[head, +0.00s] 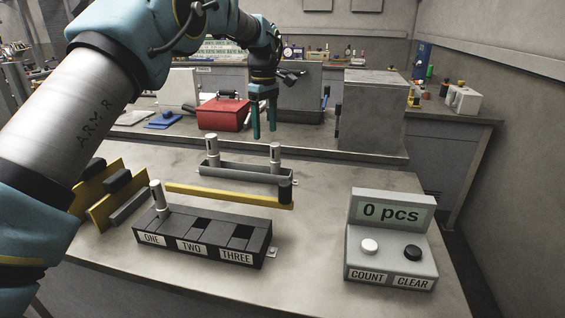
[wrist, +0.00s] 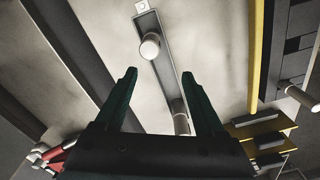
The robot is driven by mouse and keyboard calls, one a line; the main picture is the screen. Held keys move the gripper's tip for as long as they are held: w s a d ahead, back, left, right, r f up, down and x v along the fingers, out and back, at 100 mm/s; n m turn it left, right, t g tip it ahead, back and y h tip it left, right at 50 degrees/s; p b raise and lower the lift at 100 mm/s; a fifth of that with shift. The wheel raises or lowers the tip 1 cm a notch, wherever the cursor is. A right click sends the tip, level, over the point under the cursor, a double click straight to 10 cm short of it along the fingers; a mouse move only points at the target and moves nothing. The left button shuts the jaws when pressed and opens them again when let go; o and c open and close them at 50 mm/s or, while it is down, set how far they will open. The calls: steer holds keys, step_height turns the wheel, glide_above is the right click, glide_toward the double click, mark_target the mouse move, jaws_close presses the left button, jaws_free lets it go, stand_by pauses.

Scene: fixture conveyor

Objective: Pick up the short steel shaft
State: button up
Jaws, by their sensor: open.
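Two upright steel shafts stand in a narrow grey tray (head: 243,173), one at the left end (head: 211,148) and one at the right (head: 275,155). A third shaft (head: 159,197) stands in slot ONE of the black fixture (head: 205,247). I cannot clearly tell which shaft is the short one. My gripper (head: 264,133) is open and empty, pointing down above and behind the tray. In the wrist view the right-hand tray shaft (wrist: 150,46) shows just beyond the open fingertips (wrist: 159,76); the left-hand one (wrist: 180,116) shows lower, partly hidden by a finger.
Yellow-edged holders (head: 104,212) stand at the left. The counter box (head: 390,245) reads "0 pcs". A red toolbox (head: 222,114) and grey cabinet (head: 371,112) stand behind. Slots TWO and THREE look empty.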

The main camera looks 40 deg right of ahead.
mark_target(275, 144)
steer(key=shift+s+d, duration=0.75)
steer(key=shift+s, duration=0.05)
steer(key=shift+s+d+f, duration=0.2)
steer(key=shift+f, duration=0.1)
step_height(275, 144, down, 5)
steer(key=shift+r+p, duration=0.1)
steer(key=shift+p, duration=0.55)
steer(key=shift+f+p, duration=1.25)
steer(key=shift+f, duration=1.4)
jaws_close()
steer(key=shift+d, duration=0.1)
